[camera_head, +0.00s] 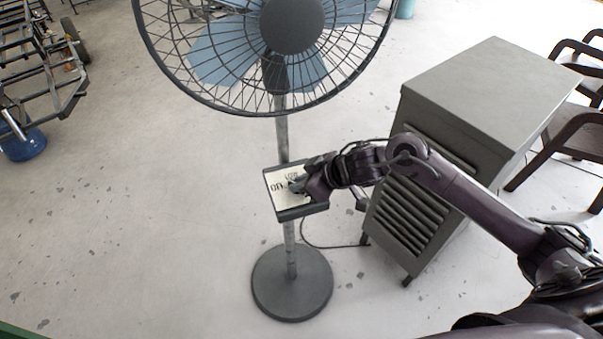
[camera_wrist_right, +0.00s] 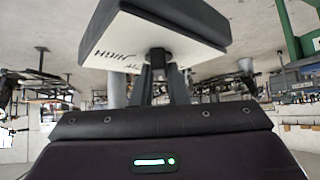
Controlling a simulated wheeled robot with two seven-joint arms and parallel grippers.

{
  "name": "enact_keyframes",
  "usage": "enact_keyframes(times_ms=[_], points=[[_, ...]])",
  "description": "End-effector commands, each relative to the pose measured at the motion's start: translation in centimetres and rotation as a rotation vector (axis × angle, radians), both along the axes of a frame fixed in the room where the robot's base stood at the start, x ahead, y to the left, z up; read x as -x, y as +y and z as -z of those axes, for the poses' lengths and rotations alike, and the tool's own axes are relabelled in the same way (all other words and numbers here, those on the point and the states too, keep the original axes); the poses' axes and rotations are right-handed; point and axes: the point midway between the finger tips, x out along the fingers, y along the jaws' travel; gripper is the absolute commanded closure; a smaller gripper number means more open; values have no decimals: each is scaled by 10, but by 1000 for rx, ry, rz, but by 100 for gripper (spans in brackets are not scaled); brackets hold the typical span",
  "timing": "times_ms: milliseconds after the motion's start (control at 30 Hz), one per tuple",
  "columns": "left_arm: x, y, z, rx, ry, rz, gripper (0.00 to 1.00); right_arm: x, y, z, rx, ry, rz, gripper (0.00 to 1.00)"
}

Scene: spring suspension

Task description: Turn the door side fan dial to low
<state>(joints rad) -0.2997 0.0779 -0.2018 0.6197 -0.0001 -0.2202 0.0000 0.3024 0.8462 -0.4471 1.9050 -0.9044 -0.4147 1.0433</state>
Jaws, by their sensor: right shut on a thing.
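The fan (camera_head: 290,25) stands on a grey pole with a round dark base (camera_head: 291,283). Its control box (camera_head: 295,209) sits partway up the pole, with a pale printed face that also shows in the right wrist view (camera_wrist_right: 120,45). My right gripper (camera_head: 298,187) reaches the face from the right and is shut on the dial, which the fingers mostly hide. In the right wrist view, the fingers (camera_wrist_right: 158,80) meet the dial (camera_wrist_right: 157,57) below the face, where "HIGH" can be read. The dial's setting cannot be made out. My left gripper is not in view.
A grey louvred cabinet (camera_head: 490,90) stands close to the right, under my right arm. Brown chairs (camera_head: 565,125) are at the far right. A metal frame (camera_head: 40,80) and a blue container (camera_head: 22,144) are at the left. The floor left of the fan is clear.

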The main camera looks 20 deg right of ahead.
Motion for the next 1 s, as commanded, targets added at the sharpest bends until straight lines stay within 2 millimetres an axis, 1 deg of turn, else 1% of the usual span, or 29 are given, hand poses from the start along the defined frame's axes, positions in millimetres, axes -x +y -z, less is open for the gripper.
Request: enact_keyframes(times_ms=[33, 100, 200, 333, 467, 700, 1000], points=[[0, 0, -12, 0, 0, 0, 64, 3, 1, -5, 0, 5, 45, 100], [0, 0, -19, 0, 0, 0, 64, 3, 2, -4, 0, 5, 112, 100], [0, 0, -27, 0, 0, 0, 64, 4, 3, -3, -1, 7, 208, 100], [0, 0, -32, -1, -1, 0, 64, 4, 5, -1, -1, 6, 329, 100], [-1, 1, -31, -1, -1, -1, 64, 4, 6, 1, -3, 5, 440, 100], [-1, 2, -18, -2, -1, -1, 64, 3, 8, 3, -2, 2, 604, 100], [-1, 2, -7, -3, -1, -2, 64, 3, 8, 2, 2, 1, 713, 100]])
